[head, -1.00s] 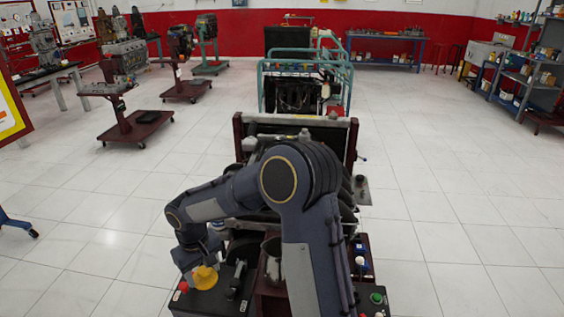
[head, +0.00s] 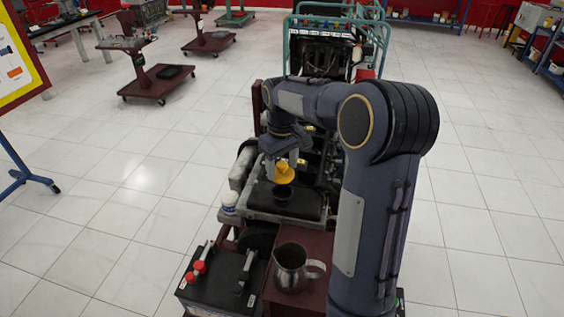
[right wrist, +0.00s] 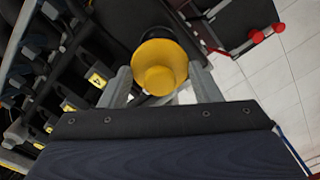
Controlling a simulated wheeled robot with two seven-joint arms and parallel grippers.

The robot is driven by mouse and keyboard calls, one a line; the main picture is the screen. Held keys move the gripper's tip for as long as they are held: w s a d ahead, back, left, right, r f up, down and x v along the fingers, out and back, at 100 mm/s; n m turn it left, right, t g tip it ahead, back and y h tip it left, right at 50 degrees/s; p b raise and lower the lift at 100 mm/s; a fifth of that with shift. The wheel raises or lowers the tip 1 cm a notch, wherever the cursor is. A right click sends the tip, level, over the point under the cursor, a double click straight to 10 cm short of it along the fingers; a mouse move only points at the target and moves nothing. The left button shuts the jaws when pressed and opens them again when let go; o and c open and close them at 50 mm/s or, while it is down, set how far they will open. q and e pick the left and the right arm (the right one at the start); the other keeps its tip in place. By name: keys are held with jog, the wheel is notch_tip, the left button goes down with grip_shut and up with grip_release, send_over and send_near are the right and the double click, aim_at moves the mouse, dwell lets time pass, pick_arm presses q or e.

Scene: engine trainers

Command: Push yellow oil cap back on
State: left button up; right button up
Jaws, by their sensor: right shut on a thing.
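The yellow oil cap (head: 285,174) is between the fingers of my right gripper (head: 287,166), which is shut on it. In the head view, the cap is just above a black round filler opening (head: 282,193) on the engine's dark top cover. I cannot tell whether the cap touches it. The right wrist view shows the cap's round yellow face (right wrist: 158,66) between the two grey fingertips, with part of a black round piece behind it. My left gripper is not in view.
A metal pitcher (head: 291,268) stands on the red stand in front of the engine. A black battery (head: 222,287) with red terminals is to its left.

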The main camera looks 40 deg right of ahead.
aim_at(282, 175)
notch_tip(282, 175, down, 4)
jog(key=b, duration=0.3)
jog(key=shift+r, duration=0.1)
jog(key=shift+f+b, duration=0.5)
jog(key=shift+f, duration=0.4)
jog(key=shift+r+p, duration=0.15)
jog(key=shift+p, duration=0.25)
jog(key=shift+f, duration=0.2)
dwell(1.0)
dwell(0.5)
dwell(0.3)
jog(key=o, duration=1)
jog(key=shift+o, duration=0.7)
